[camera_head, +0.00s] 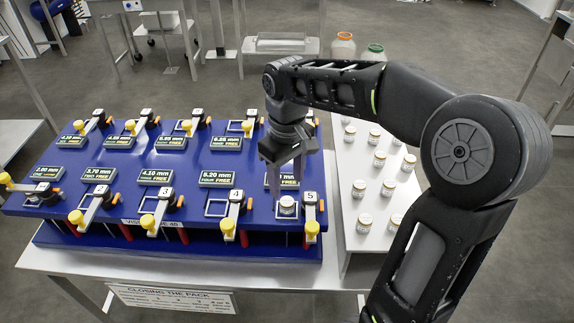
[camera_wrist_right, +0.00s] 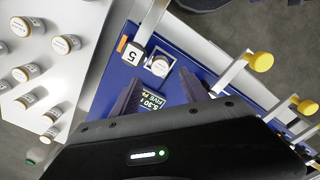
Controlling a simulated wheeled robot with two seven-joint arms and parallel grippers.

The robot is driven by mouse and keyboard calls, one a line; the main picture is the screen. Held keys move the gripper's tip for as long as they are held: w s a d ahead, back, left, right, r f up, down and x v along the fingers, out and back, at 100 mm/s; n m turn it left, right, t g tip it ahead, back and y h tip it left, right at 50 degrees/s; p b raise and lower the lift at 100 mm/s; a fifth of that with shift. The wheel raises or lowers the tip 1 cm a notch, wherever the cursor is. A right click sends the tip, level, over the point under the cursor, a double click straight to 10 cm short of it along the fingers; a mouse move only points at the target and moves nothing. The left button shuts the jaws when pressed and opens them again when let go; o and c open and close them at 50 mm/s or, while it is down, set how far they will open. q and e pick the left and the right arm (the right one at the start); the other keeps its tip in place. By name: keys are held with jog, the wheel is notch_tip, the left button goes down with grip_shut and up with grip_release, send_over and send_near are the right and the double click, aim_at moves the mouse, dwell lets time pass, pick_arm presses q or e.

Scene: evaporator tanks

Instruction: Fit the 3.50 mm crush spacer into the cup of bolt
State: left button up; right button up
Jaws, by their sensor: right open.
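My right gripper (camera_head: 285,182) is open above the near right corner of the blue bench. In the right wrist view its two fingers (camera_wrist_right: 160,92) are spread apart with nothing between them. A small white round spacer (camera_head: 287,205) sits in the square frame beside the clamp marked 5 (camera_head: 310,205). It also shows in the right wrist view (camera_wrist_right: 160,66), just beyond the fingertips and apart from them. Its size label cannot be read. My left gripper is not in view.
The blue bench (camera_head: 150,215) carries two rows of yellow-knobbed clamps with displays. A white side table (camera_head: 350,225) on the right holds several similar round spacers (camera_head: 359,188). Two jars with orange (camera_head: 343,45) and green lids (camera_head: 373,52) stand behind.

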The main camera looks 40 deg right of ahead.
aim_at(287, 201)
notch_tip(287, 201, up, 4)
jog(key=shift+r, duration=0.25)
dwell(0.8)
